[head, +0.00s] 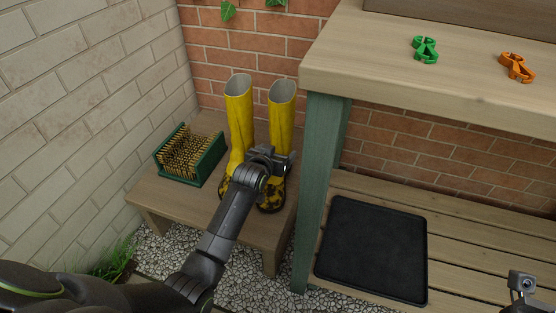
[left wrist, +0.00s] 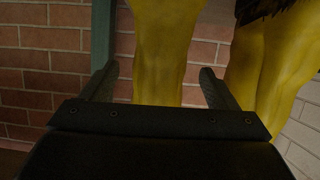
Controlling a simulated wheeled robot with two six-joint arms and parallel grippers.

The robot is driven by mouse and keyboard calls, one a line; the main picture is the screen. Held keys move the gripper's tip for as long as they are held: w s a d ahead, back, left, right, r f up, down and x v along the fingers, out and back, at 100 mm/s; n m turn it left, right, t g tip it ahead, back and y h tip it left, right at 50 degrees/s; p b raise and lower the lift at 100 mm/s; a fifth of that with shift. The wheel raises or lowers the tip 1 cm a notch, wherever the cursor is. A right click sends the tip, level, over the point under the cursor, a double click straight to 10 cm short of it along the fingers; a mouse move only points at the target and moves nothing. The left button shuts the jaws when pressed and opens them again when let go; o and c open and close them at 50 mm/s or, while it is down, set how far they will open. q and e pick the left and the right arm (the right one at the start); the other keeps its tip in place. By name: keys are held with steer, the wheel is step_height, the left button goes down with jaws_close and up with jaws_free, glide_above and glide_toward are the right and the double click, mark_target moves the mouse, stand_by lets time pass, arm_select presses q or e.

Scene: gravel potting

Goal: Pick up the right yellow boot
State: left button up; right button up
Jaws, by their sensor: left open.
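The right yellow boot (head: 282,115) stands upright on the low wooden bench, its sole dark and mottled. The left yellow boot (head: 239,112) stands just beside it. My left gripper (head: 280,158) is in front of the right boot's lower shaft and hides part of it. In the left wrist view, which looks upside down, the right boot's shaft (left wrist: 165,50) appears between the two open, empty fingers (left wrist: 158,80). I cannot tell whether the fingertips reach around it. The left boot (left wrist: 272,65) shows at the right there. My right gripper (head: 522,283) is partly visible at the bottom right corner.
The low bench (head: 178,199) also holds a green boot brush (head: 190,155). A green table leg (head: 318,185) stands close right of the boots. A black tray (head: 372,248) lies on the slatted shelf. Green and orange tools lie on the tabletop (head: 385,65).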

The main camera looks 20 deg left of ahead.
arm_select(q)
steer(key=shift+c, duration=0.4)
steer(key=c, duration=1.5)
steer(key=shift+r, duration=0.15)
steer(key=shift+c, duration=0.5)
